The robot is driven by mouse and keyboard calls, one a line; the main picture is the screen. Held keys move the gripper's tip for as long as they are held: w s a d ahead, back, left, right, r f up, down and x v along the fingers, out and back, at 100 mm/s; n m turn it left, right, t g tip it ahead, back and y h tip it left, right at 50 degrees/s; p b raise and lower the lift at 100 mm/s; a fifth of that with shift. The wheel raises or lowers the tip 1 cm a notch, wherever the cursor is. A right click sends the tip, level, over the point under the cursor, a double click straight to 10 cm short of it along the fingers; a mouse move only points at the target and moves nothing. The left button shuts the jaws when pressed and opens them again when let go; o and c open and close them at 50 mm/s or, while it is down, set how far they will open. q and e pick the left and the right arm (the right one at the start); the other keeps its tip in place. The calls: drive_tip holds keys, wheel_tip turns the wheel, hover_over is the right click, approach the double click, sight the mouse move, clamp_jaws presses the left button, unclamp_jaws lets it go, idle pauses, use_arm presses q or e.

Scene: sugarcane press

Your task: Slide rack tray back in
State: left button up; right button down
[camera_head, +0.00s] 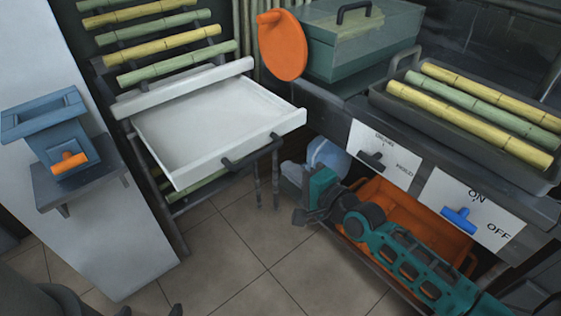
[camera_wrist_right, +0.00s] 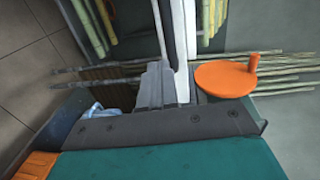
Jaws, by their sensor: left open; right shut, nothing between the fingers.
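The white rack tray (camera_head: 210,125) sticks out of the rack (camera_head: 120,75) at upper left in the head view, and its bed looks empty. A dark handle (camera_head: 250,152) is on its front edge. My right gripper (camera_head: 288,172) is shut and empty, just right of and below the tray's front right corner. In the right wrist view, the shut fingers (camera_wrist_right: 158,80) appear beside the tray's white edge (camera_wrist_right: 180,55); contact cannot be told. My left gripper (camera_head: 150,311) is open at the bottom left edge, mostly cut off, away from the tray.
Green and yellow canes lie on the rack above the tray. An orange disc (camera_head: 282,48) and a green box (camera_head: 360,40) stand to its right. A counter with switch panels (camera_head: 385,155) and an orange bin (camera_head: 400,215) are at right. Floor (camera_head: 235,245) is open below.

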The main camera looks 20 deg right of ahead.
drive_tip(key=w, duration=0.1)
drive_tip(key=w+a, duration=0.1)
drive_tip(key=w, duration=0.2)
drive_tip(key=shift+a+r, duration=0.2)
drive_tip(key=shift+r, duration=0.15)
